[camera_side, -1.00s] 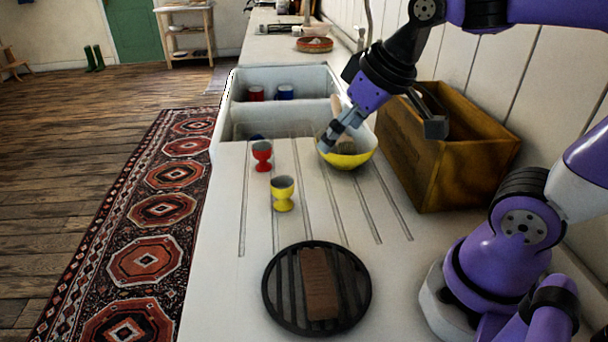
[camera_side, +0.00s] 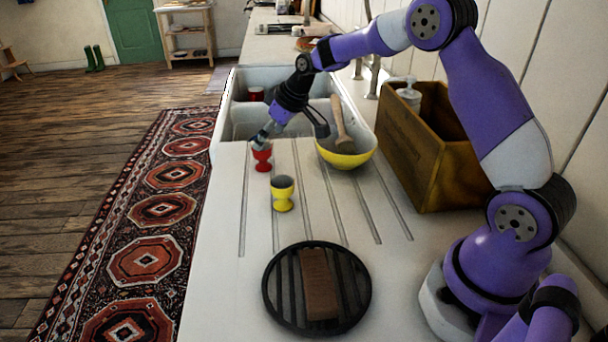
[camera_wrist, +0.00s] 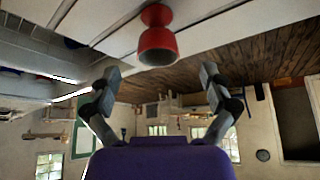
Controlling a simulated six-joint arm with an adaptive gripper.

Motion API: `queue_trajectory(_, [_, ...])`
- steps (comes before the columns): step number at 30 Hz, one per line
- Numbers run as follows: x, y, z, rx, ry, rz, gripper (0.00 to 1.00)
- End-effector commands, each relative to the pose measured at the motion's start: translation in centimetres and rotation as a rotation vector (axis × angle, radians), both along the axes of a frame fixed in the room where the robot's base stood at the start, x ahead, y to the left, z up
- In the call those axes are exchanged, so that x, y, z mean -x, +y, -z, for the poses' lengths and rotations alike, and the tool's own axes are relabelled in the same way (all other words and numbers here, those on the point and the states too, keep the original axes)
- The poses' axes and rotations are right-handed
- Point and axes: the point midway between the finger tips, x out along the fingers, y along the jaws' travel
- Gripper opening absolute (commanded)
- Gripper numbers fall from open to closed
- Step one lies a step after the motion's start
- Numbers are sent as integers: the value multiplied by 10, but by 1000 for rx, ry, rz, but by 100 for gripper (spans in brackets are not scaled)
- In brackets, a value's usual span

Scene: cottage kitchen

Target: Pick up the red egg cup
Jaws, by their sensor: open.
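The red egg cup (camera_side: 262,160) stands upright on the white grooved drainboard, close to the sink's near edge. My gripper (camera_side: 262,138) is open, with its fingertips just above and beside the cup's rim in the side view; I cannot tell whether they touch it. In the wrist view the red egg cup (camera_wrist: 157,42) appears at the top middle, beyond the two spread fingers of my gripper (camera_wrist: 160,82). Nothing is between the fingers there.
A yellow egg cup (camera_side: 283,194) stands nearer on the drainboard. A yellow bowl (camera_side: 350,158) with a wooden-handled utensil is to the right, beside a wooden crate (camera_side: 430,165). The sink (camera_side: 222,128) lies behind. A black round rack (camera_side: 275,290) holds a brown block.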

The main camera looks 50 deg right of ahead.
Motion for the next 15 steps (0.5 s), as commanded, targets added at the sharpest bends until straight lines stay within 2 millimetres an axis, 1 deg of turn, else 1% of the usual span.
queue_trajectory(4, [-8,1,13,0,3,0,93])
queue_trajectory(10, [-24,2,39,0,2,0,93])
queue_trajectory(13, [-28,3,45,-1,1,0,93])
queue_trajectory(15, [-29,3,46,0,0,0,93])
